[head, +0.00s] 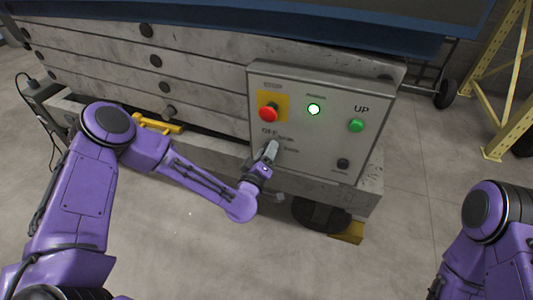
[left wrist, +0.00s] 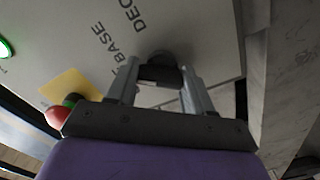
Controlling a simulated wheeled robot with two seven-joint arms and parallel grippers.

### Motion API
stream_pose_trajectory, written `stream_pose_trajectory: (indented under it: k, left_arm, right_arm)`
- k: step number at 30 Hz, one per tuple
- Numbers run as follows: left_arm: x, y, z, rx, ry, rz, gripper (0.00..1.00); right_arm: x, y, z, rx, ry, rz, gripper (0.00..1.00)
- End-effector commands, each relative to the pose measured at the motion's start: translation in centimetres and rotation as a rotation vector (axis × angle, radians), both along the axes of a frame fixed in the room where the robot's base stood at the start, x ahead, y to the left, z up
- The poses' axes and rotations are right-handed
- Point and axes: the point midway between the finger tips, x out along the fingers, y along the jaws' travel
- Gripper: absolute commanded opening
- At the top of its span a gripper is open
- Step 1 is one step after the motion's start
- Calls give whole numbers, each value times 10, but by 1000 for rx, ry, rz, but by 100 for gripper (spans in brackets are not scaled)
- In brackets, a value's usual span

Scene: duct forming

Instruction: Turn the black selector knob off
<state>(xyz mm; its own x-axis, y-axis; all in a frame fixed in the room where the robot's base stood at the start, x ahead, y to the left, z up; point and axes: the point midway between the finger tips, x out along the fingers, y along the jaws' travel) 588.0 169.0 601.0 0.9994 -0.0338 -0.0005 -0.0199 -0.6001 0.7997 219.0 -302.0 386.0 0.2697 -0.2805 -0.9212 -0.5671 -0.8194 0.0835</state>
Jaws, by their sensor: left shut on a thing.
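The black selector knob (left wrist: 161,62) shows in the left wrist view between the fingertips of my left gripper (left wrist: 158,80), in front of the grey panel's printed labels. In the head view my left gripper (head: 269,151) reaches the lower left of the grey control panel (head: 325,90) and covers the knob. The gripper is shut on the knob. The exact angle of the knob's pointer cannot be told. My right arm comes in at the lower right of the head view; its gripper is out of view.
A red stop button (head: 268,113) on a yellow plate sits just above my left gripper. A lit green lamp (head: 314,109), a green UP button (head: 356,125) and a black button (head: 343,164) are also on the panel. Open floor lies in front.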

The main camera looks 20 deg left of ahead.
Motion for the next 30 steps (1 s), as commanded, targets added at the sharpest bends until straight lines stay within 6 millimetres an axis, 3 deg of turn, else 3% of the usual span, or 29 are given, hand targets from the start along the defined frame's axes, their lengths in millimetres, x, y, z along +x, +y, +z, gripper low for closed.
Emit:
stream_pose_trajectory:
  k: [18, 30]
  left_arm:
    - [0, 1, -1, -491, 17, -1, 21]
    - [0, 1, 0, -644, 22, -1, 21]
  right_arm:
    - [0, 0, -18, 0, 0, 0, 75]
    - [0, 0, -23, 0, 0, 0, 75]
